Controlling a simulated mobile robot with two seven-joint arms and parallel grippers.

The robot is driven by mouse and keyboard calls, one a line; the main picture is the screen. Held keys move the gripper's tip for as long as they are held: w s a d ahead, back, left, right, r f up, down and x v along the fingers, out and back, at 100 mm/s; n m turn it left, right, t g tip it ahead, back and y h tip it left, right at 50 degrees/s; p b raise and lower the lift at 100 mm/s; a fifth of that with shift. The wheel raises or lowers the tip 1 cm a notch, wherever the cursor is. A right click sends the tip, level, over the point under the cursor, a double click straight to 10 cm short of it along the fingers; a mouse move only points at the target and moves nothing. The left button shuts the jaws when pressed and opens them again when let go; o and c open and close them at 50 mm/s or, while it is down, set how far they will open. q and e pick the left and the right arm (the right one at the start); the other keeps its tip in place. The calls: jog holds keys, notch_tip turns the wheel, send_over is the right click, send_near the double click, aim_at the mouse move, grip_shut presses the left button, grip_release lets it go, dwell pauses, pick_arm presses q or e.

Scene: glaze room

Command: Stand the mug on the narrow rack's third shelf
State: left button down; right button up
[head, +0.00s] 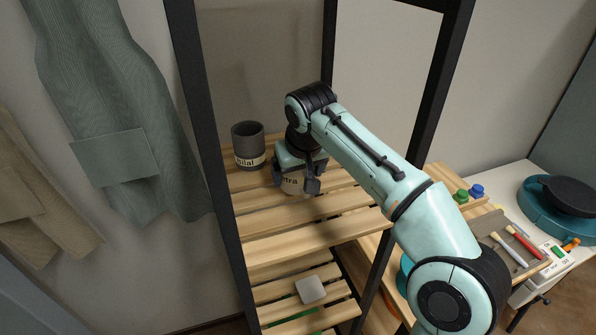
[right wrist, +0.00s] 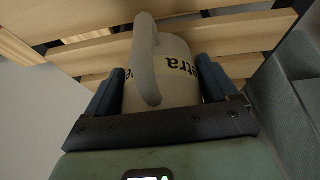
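A cream mug (head: 291,184) with a label ending in "etra" is at the upper shelf (head: 282,244) of the narrow black-framed rack. It also shows in the right wrist view (right wrist: 178,85), its handle facing the camera. My right gripper (head: 300,178) is shut on this mug, one finger against each side. The mug looks upright, low over the slats; I cannot tell whether its base touches them. The gripper hides part of it in the head view. My left gripper is not in view.
A dark grey mug (head: 248,146) with a name label stands on the same shelf, just left of my gripper. A lower slatted shelf holds a small pale block (head: 310,289). Black rack posts (head: 213,165) flank the shelves. The shelf's front slats are clear. A worktable with tools (head: 515,240) is at right.

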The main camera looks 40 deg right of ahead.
jog(key=shift+o, duration=0.6)
jog(key=shift+s, duration=0.15)
jog(key=shift+r, duration=0.25)
jog(key=p+v, duration=0.3)
jog(key=v, duration=0.9)
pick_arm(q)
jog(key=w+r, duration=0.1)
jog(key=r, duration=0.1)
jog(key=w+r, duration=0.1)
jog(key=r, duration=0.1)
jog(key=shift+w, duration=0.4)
pick_arm(e)
jog(key=shift+f, duration=0.1)
